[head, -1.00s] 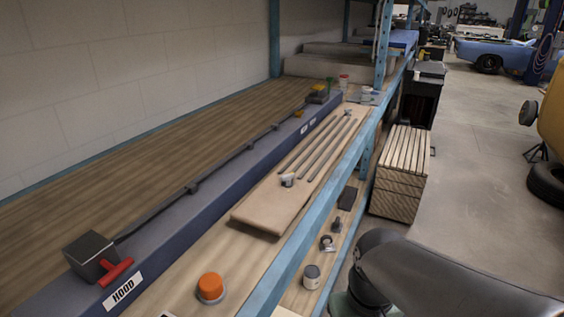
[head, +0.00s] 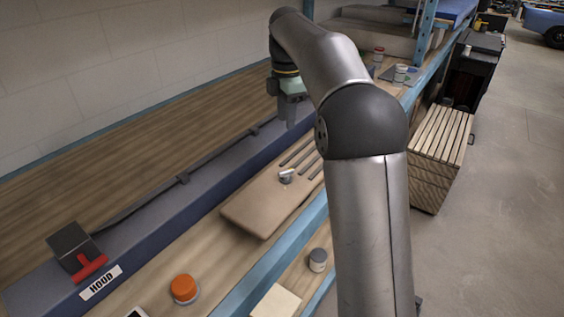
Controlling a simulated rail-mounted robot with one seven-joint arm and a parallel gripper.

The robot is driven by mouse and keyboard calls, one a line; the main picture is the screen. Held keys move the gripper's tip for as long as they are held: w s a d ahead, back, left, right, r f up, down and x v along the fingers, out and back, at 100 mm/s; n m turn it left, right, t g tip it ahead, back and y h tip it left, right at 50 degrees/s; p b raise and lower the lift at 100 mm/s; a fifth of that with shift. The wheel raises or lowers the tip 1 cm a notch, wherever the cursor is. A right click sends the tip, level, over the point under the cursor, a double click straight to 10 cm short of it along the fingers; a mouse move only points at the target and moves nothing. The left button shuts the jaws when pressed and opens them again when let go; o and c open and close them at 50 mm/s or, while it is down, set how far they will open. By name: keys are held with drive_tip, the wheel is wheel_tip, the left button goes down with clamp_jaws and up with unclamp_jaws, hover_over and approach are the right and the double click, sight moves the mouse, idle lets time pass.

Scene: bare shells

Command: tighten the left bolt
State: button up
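A tan board (head: 255,213) lies on the bench with several dark slots or rods along it. A small shiny metal piece, possibly the left bolt (head: 286,176), sits at the near end of these. Its threads and how tight it is cannot be made out. My gripper (head: 288,122) points down over the blue rail behind the board, above and beyond the metal piece and apart from it. Its fingers overlap in this view, so I cannot tell whether they are apart. My arm hides the board's far right part, and no second bolt shows.
A blue rail (head: 140,245) carries a dark rod, a dark box with a red handle (head: 88,267) and a HOOD label. An orange-capped item (head: 184,289) stands at the front. A slatted wooden crate (head: 438,150) stands right of the bench.

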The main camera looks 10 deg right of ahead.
sight(286, 171)
wheel_tip(286, 171, down, 16)
drive_tip(key=shift+f+p, duration=0.2)
drive_tip(key=shift+p, duration=0.3)
clamp_jaws()
